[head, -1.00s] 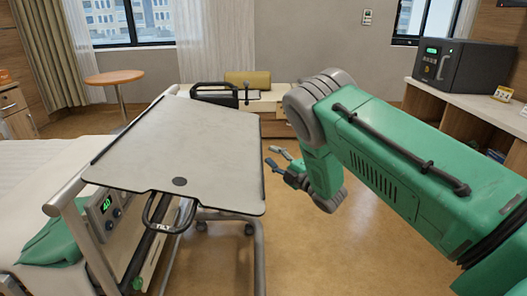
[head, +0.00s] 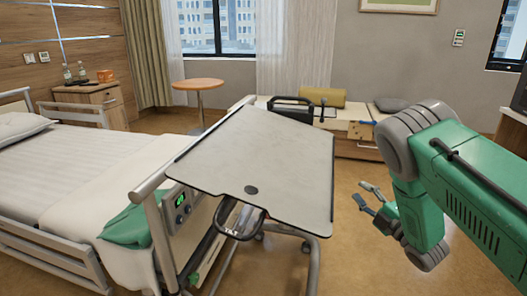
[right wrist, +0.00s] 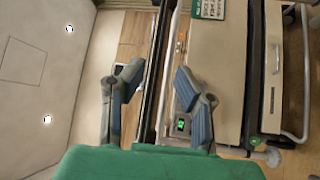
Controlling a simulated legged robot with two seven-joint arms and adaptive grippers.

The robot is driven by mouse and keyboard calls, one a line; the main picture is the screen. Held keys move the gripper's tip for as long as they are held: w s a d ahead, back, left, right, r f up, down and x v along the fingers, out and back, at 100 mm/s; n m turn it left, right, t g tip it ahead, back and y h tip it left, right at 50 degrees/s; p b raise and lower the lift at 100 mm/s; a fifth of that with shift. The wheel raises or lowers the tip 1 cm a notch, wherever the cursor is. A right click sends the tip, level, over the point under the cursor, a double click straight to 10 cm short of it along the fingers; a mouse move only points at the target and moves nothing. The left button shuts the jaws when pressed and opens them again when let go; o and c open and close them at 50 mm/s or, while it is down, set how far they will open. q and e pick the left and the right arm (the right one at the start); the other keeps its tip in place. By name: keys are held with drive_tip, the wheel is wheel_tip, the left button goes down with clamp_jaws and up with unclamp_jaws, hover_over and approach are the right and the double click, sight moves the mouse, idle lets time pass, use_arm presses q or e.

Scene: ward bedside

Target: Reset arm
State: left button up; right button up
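My right arm (head: 465,185) is green with grey joints and comes in from the right in the head view. It is bent, with its lower part hanging down. Its right gripper (head: 364,193) is right of the tilted overbed table (head: 265,140), apart from it and above the floor. The two fingers are spread with nothing between them. The right wrist view also shows the open, empty gripper (right wrist: 157,76), with a dark vertical edge behind the gap. My left arm and gripper are not in view.
The bed (head: 75,165) with its rail and control panel (head: 181,207) is at left. A low bench (head: 355,132) with a black-handled case (head: 292,109) and a rolled cushion (head: 322,96) stands behind. Open floor (head: 345,250) lies between table and arm. A round table (head: 198,84) is farther back.

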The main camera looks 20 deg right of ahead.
drive_tip(key=s+a+f+m+g+h+p, duration=0.5)
drive_tip(key=s+a+f+m+g, duration=0.25)
drive_tip(key=s+f+m, duration=0.4)
drive_tip(key=s+a+f+m+g+p, duration=0.1)
drive_tip(key=s+a+g, duration=0.4)
drive_tip(key=s, duration=0.8)
drive_tip(key=s+a+f+m+g+p, duration=0.1)
drive_tip(key=s+a+m+g+p, duration=0.2)
drive_tip(key=s, duration=1)
drive_tip(key=a+m+g, duration=0.2)
drive_tip(key=g, duration=0.1)
drive_tip(key=shift+s+g+y, duration=0.2)
drive_tip(key=shift+g+y, duration=0.15)
drive_tip(key=shift+y, duration=0.05)
drive_tip(key=shift+w, duration=0.1)
